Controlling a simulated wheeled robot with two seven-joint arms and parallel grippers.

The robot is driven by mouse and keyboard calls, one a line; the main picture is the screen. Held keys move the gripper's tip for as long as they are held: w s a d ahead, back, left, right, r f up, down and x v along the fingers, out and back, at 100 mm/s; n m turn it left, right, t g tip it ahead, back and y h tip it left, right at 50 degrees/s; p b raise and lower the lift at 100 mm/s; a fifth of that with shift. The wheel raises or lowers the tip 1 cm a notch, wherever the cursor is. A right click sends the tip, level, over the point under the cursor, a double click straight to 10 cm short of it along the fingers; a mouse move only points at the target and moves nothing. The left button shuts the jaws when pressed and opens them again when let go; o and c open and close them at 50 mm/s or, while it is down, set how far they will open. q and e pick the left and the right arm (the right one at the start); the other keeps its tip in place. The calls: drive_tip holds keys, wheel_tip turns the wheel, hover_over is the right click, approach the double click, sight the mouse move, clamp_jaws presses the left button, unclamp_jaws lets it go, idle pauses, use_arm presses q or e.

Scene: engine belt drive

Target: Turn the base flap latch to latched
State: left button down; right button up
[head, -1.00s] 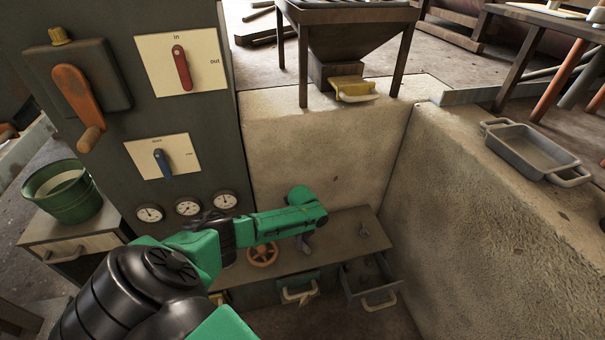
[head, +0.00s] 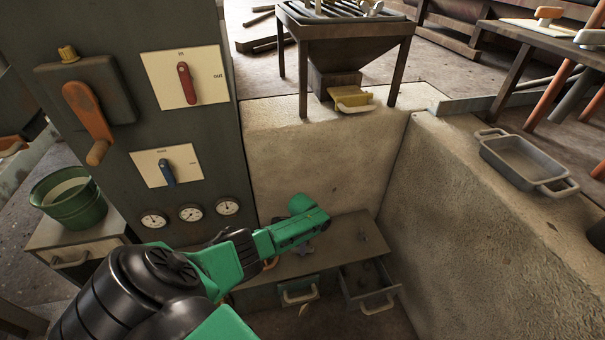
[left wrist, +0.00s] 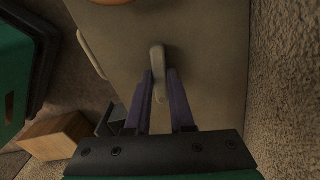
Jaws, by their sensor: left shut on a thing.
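The base flap latch shows in the left wrist view as a small grey lever (left wrist: 157,62) on the flat top of the base cabinet (left wrist: 210,60). My left gripper (left wrist: 159,90) has its two dark purple fingers on either side of the lever, shut on it. In the head view my left gripper (head: 302,250) reaches down to the top of the low base cabinet (head: 345,235); the green arm and wrist hide the lever there. My right gripper is not in view.
An orange handwheel (head: 269,264) is mostly hidden behind my arm. Below are a flap with a pale handle (head: 299,295) and an open drawer (head: 368,287). Concrete walls (head: 480,210) close in the right and back. A panel with red (head: 188,83) and blue (head: 167,172) levers stands left.

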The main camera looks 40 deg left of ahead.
use_arm(q)
drive_tip(key=shift+n, duration=1.1)
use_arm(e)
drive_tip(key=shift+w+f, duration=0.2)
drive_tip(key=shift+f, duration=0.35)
use_arm(q)
drive_tip(key=c, duration=0.8)
unclamp_jaws()
